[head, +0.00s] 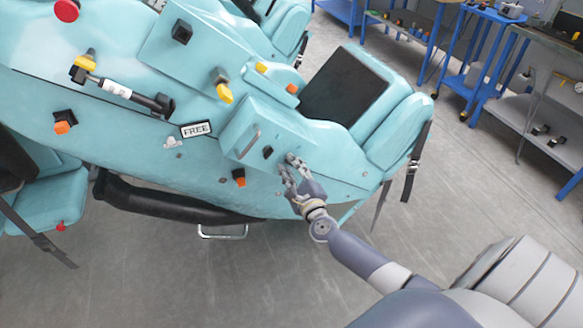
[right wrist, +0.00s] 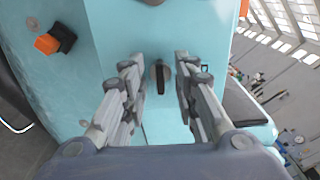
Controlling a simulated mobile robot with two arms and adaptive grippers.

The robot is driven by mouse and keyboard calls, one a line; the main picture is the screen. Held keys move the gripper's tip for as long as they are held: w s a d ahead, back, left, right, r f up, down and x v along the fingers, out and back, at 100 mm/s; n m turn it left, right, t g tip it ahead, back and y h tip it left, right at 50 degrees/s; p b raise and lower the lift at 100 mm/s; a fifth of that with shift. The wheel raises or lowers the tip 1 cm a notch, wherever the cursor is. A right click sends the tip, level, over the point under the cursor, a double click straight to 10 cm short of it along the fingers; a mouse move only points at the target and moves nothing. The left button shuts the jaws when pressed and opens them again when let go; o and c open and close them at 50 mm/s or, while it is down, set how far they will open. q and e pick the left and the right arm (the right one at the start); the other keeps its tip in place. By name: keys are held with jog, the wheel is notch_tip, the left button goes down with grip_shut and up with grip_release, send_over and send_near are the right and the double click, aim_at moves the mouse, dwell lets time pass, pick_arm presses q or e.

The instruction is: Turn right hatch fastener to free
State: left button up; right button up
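The teal coaster car (head: 130,130) has a raised hatch box (head: 232,138) with a slim handle (head: 250,145) and a small dark knob (head: 268,152). My right gripper (head: 288,165) is at the hatch's right side, fingers toward it. In the right wrist view my right gripper (right wrist: 158,78) is open, with a dark upright fastener (right wrist: 160,78) between and beyond the fingertips, apparently untouched. I cannot tell whether this is the same dark knob. A FREE label (head: 196,129) sits left of the hatch. My left gripper is not in view.
An orange-tipped black knob (head: 239,177) sits below the hatch; it also shows in the right wrist view (right wrist: 50,42). Yellow knobs (head: 223,93) and a black strut (head: 120,91) lie up and left. A seat (head: 395,130) is at right. Blue workbenches (head: 480,60) stand behind across open floor.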

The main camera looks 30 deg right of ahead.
jog(key=shift+w, duration=0.1)
grip_shut()
jog(key=shift+n, duration=0.3)
jog(key=n+p, duration=0.2)
jog(key=shift+n, duration=0.4)
jog(key=n+p, duration=0.1)
jog(key=n, duration=0.3)
jog(key=n+p, duration=0.2)
jog(key=n, duration=0.3)
jog(key=f+n+p, duration=0.1)
jog(key=n, duration=0.4)
jog(key=shift+p, duration=0.35)
jog(key=shift+n, duration=0.4)
